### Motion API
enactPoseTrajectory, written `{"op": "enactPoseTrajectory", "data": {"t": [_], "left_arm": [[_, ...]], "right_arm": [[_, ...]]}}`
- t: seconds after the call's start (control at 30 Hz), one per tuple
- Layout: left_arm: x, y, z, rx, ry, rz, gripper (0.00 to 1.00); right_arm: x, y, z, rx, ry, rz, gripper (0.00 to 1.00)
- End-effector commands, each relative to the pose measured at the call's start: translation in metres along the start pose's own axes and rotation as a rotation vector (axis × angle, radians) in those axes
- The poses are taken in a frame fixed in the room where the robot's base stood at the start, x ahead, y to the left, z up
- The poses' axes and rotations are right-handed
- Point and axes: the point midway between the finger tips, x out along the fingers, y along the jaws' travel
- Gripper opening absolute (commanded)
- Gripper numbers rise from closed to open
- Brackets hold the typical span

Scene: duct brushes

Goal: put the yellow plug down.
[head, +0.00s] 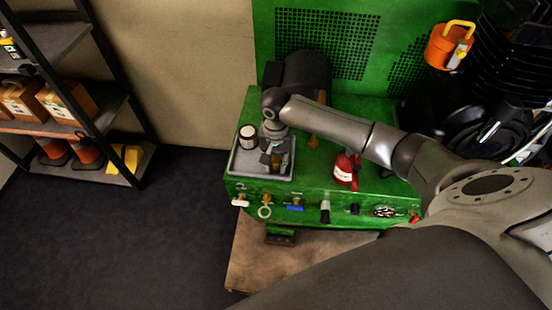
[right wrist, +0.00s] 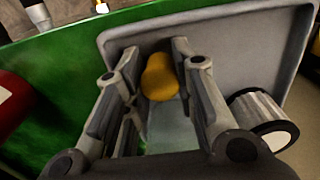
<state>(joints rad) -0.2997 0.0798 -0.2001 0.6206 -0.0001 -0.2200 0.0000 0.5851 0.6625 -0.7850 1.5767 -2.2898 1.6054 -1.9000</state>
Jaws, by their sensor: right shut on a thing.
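The yellow plug (right wrist: 160,78) shows in the right wrist view, rounded and dull yellow, between the fingers of my right gripper (right wrist: 155,82). The fingers are shut on it, and their pads hide part of its sides. In the head view my right gripper (head: 273,152) points down over the grey tray (head: 244,171) on the green machine. The tray's bare floor and wall (right wrist: 225,35) lie behind the plug in the wrist view. I cannot tell whether the plug touches the tray floor. My left gripper is not in view.
A silver can (right wrist: 262,117) with a dark end stands in the tray, beside my right gripper; the head view shows its white top (head: 247,132). A red bottle (head: 345,171) stands right of the tray. Valves and knobs (head: 266,199) line the machine's front. A shelf (head: 60,125) stands left.

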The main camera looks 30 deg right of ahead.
Motion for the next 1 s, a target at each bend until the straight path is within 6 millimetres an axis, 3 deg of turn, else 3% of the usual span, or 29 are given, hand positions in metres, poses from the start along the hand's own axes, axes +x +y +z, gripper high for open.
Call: {"op": "enactPoseTrajectory", "data": {"t": [0.17, 0.2, 0.37, 0.77, 0.87, 1.0], "left_arm": [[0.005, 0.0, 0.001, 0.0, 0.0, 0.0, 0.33], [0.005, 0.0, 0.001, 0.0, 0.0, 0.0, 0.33], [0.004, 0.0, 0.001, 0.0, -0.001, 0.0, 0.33], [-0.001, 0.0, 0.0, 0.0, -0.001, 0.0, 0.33], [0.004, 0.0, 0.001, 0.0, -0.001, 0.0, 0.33], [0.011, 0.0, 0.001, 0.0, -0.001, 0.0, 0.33]], "right_arm": [[0.004, 0.0, 0.0, 0.0, 0.0, 0.0, 0.0], [0.004, 0.0, 0.0, 0.0, 0.0, -0.001, 0.26], [0.003, 0.0, 0.0, 0.0, 0.0, 0.0, 0.47], [-0.002, 0.0, 0.0, 0.0, -0.001, 0.0, 0.47], [-0.012, -0.001, -0.002, -0.001, 0.004, -0.004, 0.47], [-0.041, -0.001, -0.002, -0.001, 0.006, -0.003, 0.47]]}}
